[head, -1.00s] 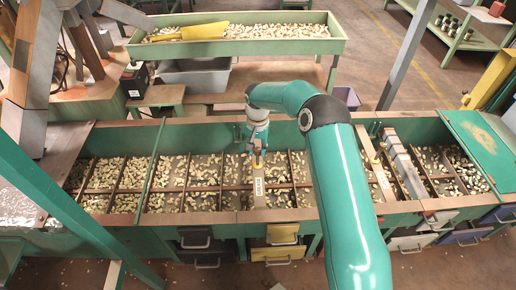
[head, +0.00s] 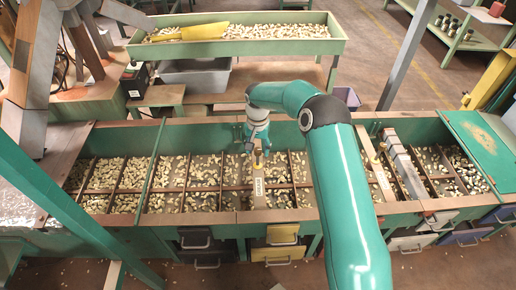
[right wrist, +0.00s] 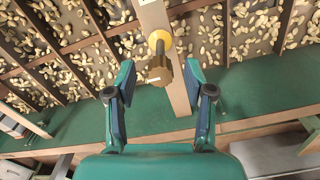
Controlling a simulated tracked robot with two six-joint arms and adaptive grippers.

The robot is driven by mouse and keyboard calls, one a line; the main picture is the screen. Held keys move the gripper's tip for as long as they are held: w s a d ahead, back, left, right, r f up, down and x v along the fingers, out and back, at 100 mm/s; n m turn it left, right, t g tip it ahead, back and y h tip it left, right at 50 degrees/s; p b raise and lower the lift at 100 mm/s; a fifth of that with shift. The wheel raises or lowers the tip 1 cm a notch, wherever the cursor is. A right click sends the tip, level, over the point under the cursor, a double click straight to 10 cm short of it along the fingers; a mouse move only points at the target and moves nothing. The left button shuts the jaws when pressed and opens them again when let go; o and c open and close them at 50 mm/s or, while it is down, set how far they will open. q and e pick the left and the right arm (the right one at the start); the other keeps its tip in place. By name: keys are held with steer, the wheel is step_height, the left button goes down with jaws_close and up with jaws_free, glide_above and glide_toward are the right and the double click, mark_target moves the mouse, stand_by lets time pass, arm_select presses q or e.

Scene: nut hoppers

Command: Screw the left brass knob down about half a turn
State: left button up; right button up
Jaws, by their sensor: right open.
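The left brass knob (right wrist: 161,70) shows in the right wrist view, with a yellow collar (right wrist: 159,40) behind it, on a pale bar (right wrist: 178,98). In the head view the bar (head: 258,188) lies across the nut hopper, with its knob end partly hidden by my gripper. My right gripper (right wrist: 159,76) is open, one finger on each side of the knob, with a gap visible on both sides. In the head view my right gripper (head: 257,143) is at the far end of the bar. My left gripper is not in view.
The long green hopper (head: 215,130) has divided compartments of nuts. A second pale bar (head: 377,175) and a row of grey blocks (head: 402,165) lie to the right. A raised nut trough (head: 290,47) with a yellow scoop (head: 205,31) stands behind.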

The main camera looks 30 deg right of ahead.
mark_target(258, 150)
step_height(258, 150, up, 12)
stand_by(0.4)
steer(key=shift+f, duration=0.15)
